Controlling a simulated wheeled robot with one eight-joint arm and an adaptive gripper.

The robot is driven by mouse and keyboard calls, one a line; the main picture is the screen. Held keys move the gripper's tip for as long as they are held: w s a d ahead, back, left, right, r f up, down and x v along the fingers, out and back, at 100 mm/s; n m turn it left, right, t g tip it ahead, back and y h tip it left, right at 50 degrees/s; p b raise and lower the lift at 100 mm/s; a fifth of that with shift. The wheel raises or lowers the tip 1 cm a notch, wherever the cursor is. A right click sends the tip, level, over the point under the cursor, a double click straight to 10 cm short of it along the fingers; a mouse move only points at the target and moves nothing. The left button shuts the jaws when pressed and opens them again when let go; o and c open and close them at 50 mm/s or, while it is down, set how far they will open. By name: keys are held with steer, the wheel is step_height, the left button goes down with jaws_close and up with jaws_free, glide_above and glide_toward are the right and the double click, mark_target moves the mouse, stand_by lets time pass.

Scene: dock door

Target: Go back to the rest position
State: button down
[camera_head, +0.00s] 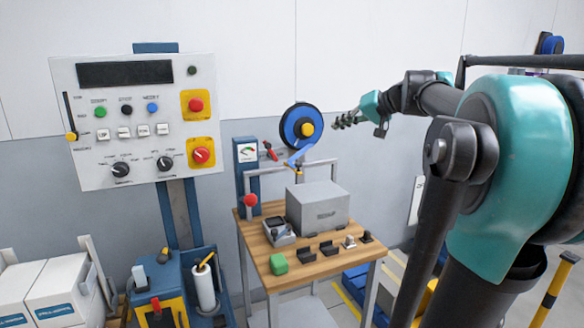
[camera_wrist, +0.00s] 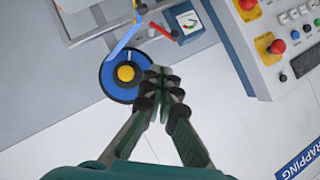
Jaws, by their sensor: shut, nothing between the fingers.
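My gripper (camera_head: 340,122) is raised in the air in the head view, above the right side of the wooden table and right of the blue reel. In the wrist view my gripper (camera_wrist: 158,74) has its fingers together and shut, with nothing between them. The blue reel (camera_wrist: 118,88) with a yellow hub lies just left of the fingertips in that view; I cannot tell how far behind them it is. In the head view the blue reel (camera_head: 292,130) is on the stand, apart from the gripper.
A control panel (camera_head: 135,140) with knobs and red buttons stands at left. White boxes (camera_head: 62,290) are at lower left. The wall behind the gripper is plain.

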steer(key=s+f+g+h, duration=0.15)
steer(key=s+f, duration=0.45)
steer(key=f, duration=0.6)
steer(key=s+d+f+g+h, duration=0.1)
steer(key=s+f+h, duration=0.35)
steer(key=f, duration=0.75)
steer(key=s+f+g, duration=0.2)
steer(key=s+f, duration=0.6)
steer(key=f, duration=0.3)
steer(key=s+d+f+h, duration=0.3)
steer(key=s+d+f, duration=0.1)
steer(key=s+f, duration=0.5)
steer(key=shift+f+m, duration=0.3)
